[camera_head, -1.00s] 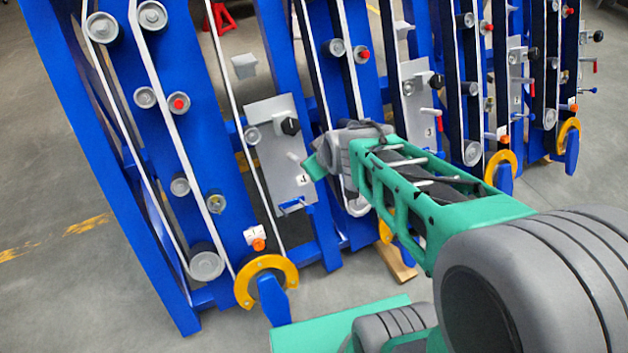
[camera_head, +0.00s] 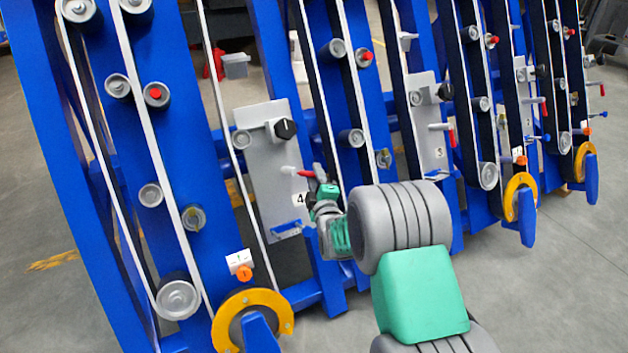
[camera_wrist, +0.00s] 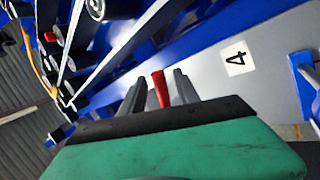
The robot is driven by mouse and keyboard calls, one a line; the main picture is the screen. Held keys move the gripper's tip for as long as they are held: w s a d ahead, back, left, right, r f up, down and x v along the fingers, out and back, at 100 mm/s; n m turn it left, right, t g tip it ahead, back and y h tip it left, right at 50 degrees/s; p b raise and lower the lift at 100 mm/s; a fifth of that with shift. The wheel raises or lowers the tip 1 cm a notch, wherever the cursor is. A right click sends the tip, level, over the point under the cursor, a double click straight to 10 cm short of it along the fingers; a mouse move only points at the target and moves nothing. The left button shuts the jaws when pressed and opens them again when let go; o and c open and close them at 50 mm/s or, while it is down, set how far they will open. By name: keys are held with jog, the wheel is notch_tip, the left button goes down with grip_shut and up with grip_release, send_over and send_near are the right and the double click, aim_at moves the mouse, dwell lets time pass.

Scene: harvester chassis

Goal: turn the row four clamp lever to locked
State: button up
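The row four plate (camera_head: 262,165) is a grey panel with a "4" label (camera_head: 299,198), also seen in the wrist view (camera_wrist: 236,58). A lever with a red handle (camera_head: 306,174) and a pale shaft sticks out from the plate above the label. My gripper (camera_head: 322,188) is at this red handle, just right of the label. In the wrist view the red handle (camera_wrist: 160,88) stands between my two grey fingers (camera_wrist: 157,84), with gaps on both sides. The gripper looks open around it. Contact is not visible.
A black knob (camera_head: 285,129) sits above the lever and a blue handle (camera_head: 287,229) below it on the same plate. White belts and rollers (camera_head: 357,138) flank the plate. A yellow-rimmed wheel (camera_head: 283,312) is at lower left. Open floor (camera_head: 540,300) lies at right.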

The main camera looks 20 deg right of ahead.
jog(key=shift+w, duration=0.55)
grip_shut()
dwell(1.0)
